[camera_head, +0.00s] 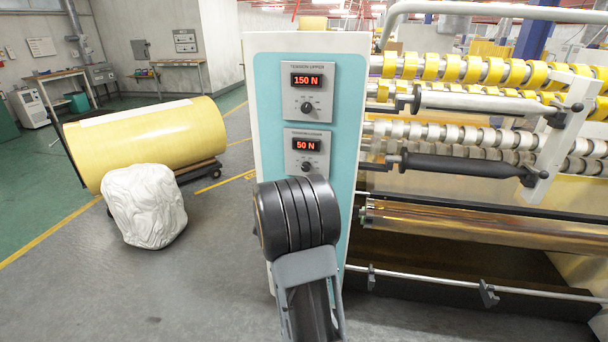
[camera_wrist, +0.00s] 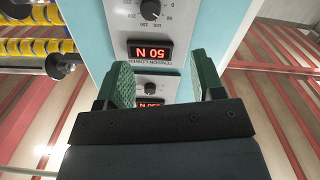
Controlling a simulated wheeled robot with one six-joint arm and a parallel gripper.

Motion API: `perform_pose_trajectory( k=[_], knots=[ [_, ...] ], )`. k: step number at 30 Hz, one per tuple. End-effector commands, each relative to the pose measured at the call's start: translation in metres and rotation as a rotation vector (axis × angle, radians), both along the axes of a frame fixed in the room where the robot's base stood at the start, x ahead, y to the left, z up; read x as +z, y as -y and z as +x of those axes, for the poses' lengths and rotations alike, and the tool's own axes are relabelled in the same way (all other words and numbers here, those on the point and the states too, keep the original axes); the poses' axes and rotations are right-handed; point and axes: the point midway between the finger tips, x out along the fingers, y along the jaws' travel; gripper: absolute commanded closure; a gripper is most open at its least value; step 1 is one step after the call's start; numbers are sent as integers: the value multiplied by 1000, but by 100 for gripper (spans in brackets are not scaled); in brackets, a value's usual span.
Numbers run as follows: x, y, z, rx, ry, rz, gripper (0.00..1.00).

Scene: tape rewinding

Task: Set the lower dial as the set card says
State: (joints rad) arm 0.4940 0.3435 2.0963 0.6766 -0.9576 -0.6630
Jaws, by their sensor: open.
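The lower dial (camera_head: 306,166) is a small black knob on the grey lower tension panel (camera_head: 322,136), under a red display reading 50 N. It also shows upside down at the top of the wrist view (camera_wrist: 150,10). The upper panel (camera_head: 327,68) above it reads 150 N and has its own black dial (camera_head: 307,107). My gripper (camera_wrist: 165,82) is open and empty, its two green-padded fingers apart in front of the panels. In the head view my dark arm stands just below the lower dial and hides the gripper. I cannot make out a set card.
The panels sit on a teal and white machine column (camera_head: 262,85). Right of it are rollers with yellow tape rings (camera_head: 450,68) and a dark roller bar (camera_head: 460,166).

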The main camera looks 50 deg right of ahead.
Motion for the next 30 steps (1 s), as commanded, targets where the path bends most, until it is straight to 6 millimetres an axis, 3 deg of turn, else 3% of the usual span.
perform_pose_trajectory(
  k=[5,21,30],
  knots=[
    [-3,22,1,-46,1,-32,38],
    [-2,107,47,-44,2,-32,38],
    [-3,127,59,-41,1,-31,38]
  ],
)
